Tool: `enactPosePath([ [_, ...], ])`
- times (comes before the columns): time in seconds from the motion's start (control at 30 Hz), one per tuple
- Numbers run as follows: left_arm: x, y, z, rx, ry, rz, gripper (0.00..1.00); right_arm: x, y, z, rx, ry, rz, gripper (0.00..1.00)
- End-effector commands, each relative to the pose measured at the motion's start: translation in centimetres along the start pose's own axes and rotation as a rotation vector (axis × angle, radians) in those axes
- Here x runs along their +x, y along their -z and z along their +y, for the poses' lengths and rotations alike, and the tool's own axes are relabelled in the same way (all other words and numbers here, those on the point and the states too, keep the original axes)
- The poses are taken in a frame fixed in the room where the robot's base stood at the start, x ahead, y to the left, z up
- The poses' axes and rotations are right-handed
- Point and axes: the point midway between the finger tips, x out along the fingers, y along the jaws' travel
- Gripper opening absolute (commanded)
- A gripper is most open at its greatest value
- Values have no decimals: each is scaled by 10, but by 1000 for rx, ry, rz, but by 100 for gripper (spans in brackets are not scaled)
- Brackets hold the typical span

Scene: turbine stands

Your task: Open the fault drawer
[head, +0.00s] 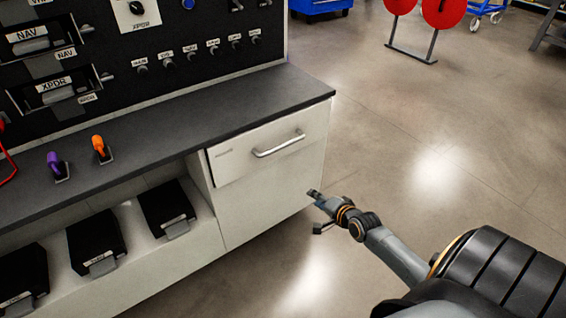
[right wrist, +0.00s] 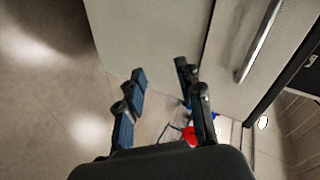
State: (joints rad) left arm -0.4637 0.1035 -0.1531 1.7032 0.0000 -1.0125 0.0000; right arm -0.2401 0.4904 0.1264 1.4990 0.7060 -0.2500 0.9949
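The drawer (head: 230,163) is a pale front at the right end of the workbench, under the dark top. It looks closed, with a small label too faint to read. Its silver bar handle (head: 279,144) runs across the front; the handle also shows in the right wrist view (right wrist: 258,42). My right gripper (head: 314,210) is below and to the right of the handle, apart from it. In the right wrist view its two fingers (right wrist: 160,92) are spread with nothing between them, and the handle lies outside them, to the upper right. My left gripper is not in view.
A plain pale cabinet panel (head: 268,197) is below the drawer. Purple (head: 54,161) and orange (head: 99,146) levers stand on the worktop (head: 190,116). Black bins (head: 95,236) sit on the lower shelf. The floor right of the bench is clear; a red-disc stand (head: 412,52) is farther back.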

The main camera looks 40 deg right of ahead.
Motion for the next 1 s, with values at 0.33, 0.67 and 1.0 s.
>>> enactPosePath([
  [0.33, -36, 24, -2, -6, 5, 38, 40, -14, 39, -123, 329, 300, -35, 36],
  [0.67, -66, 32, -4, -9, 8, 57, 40, 19, 40, -137, 341, 308, -37, 36],
  [1.0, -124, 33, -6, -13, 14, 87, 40, 75, 40, -154, 338, 307, -37, 36],
])
